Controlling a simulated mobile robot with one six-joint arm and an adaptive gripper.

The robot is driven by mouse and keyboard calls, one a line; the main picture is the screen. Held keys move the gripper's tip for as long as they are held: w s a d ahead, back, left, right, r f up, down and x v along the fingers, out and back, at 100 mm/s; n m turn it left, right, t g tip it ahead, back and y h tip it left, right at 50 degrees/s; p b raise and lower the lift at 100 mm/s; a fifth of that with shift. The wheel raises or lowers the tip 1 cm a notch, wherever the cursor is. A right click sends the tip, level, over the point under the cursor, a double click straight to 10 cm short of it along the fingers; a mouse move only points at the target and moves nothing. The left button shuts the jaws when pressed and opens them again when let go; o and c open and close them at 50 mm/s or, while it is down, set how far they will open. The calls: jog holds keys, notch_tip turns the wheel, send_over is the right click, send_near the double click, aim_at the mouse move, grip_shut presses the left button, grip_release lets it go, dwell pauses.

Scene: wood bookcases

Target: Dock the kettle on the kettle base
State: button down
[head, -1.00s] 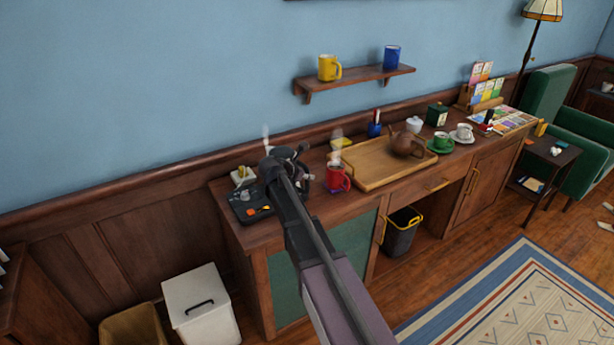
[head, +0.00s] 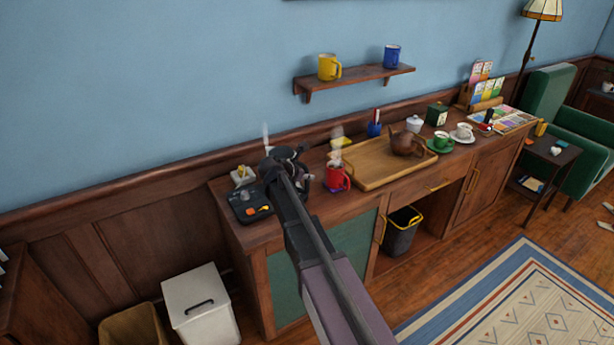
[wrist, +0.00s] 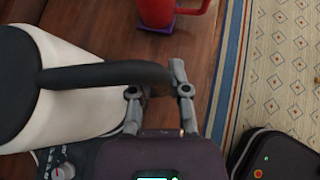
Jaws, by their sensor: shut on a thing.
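The kettle (wrist: 85,115) has a white body, a black lid and a black handle in the wrist view. My gripper (wrist: 157,85) is shut on the handle, one finger on each side near its end. In the head view my gripper (head: 276,166) is over the left end of the wooden counter, and my arm hides most of the kettle there. I cannot make out the kettle base in either view, or tell whether the kettle touches anything below.
A steaming red mug (head: 336,177) stands close on the right. A wall shelf (head: 352,80) holds two mugs.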

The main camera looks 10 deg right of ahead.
jog(key=shift+f+b, duration=0.4)
jog(key=shift+f, duration=0.05)
jog(key=c, duration=0.9)
grip_release()
jog(key=shift+s+a+r, duration=0.1)
jog(key=shift+r, duration=0.05)
jog(key=shift+p+v, duration=3.15)
jog(key=shift+v, duration=2.2)
jog(key=shift+s, duration=0.15)
